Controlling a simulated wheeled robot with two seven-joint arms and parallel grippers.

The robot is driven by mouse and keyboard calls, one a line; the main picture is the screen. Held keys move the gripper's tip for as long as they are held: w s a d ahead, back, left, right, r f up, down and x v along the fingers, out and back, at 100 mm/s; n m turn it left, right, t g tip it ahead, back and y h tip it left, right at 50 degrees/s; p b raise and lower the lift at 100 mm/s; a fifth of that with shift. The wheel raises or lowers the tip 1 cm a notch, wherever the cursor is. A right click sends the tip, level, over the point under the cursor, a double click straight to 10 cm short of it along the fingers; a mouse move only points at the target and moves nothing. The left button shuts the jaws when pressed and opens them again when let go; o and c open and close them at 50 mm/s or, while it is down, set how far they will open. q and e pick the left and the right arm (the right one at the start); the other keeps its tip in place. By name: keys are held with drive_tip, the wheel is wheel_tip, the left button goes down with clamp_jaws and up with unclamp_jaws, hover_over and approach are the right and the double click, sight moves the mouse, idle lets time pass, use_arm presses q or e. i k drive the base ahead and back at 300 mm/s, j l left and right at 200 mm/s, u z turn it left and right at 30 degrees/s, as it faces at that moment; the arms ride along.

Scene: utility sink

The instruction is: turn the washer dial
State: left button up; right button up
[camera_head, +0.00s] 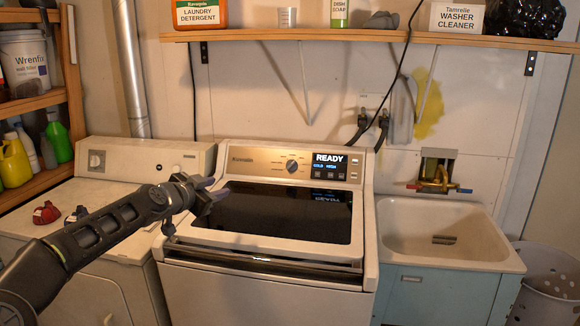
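The washer dial (292,166) is a round dark knob with a light rim on the bronze control panel of the white washer (260,280). A display (329,166) to its right reads "READY". My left gripper (221,186) reaches in from the left over the washer's dark lid. Its fingers look apart, with nothing visible between them. It is left of and a little below the dial, not touching it. My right gripper is not in view.
A dryer (110,220) with its own knob stands at left, with small red and dark items on top. A sink (440,230) with a faucet is at right. A shelf (340,37) with laundry products runs above. The space before the dial is clear.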

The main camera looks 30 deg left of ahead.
sight(291, 166)
drive_tip(key=i+j, duration=0.15)
drive_tip(key=i, duration=0.6)
drive_tip(key=i+j, duration=0.15)
drive_tip(key=i, duration=0.6)
